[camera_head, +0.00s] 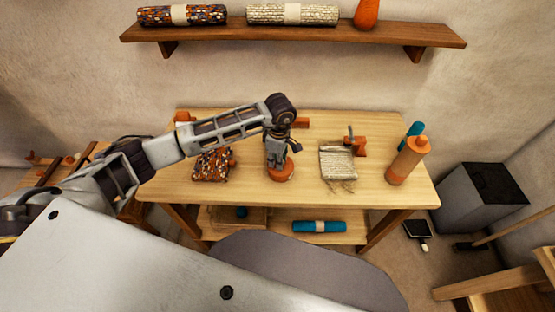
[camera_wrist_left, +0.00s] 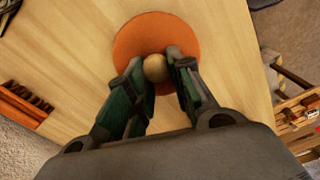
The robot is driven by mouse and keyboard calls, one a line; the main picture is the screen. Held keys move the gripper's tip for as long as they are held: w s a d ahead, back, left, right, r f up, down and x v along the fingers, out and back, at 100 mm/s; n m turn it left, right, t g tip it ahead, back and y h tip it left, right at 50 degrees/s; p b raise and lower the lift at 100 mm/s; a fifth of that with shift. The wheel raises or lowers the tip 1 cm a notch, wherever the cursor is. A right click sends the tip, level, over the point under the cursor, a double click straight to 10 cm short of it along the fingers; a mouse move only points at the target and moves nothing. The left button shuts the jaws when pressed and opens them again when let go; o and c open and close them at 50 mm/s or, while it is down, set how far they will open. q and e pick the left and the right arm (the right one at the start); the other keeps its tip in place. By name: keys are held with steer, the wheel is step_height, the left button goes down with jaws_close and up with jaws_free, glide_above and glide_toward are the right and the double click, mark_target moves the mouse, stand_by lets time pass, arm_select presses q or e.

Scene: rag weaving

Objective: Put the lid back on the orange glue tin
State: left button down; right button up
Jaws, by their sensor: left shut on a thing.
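My left gripper (camera_head: 279,161) reaches down over the middle of the table. In the left wrist view the fingers (camera_wrist_left: 164,72) are shut on a pale round knob (camera_wrist_left: 155,68) at the middle of an orange disc, the lid (camera_wrist_left: 135,42). In the head view a round orange piece (camera_head: 282,173) shows right under the gripper, low at the table top. I cannot tell how much of it is lid and how much is the glue tin, or whether the two touch. My right gripper is not in view.
A patterned cloth bundle (camera_head: 211,166) lies to the left and a pale woven bundle (camera_head: 338,162) to the right. An orange bottle (camera_head: 407,162) stands near the right edge, with a blue one (camera_head: 413,131) behind. The table front (camera_head: 245,190) is bare.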

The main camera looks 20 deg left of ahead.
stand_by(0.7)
arm_select(q)
steer(key=c, duration=0.7)
jaws_free()
steer(key=shift+r, duration=0.1)
steer(key=shift+r+p, duration=1.45)
steer(key=shift+r, duration=1.9)
jaws_close()
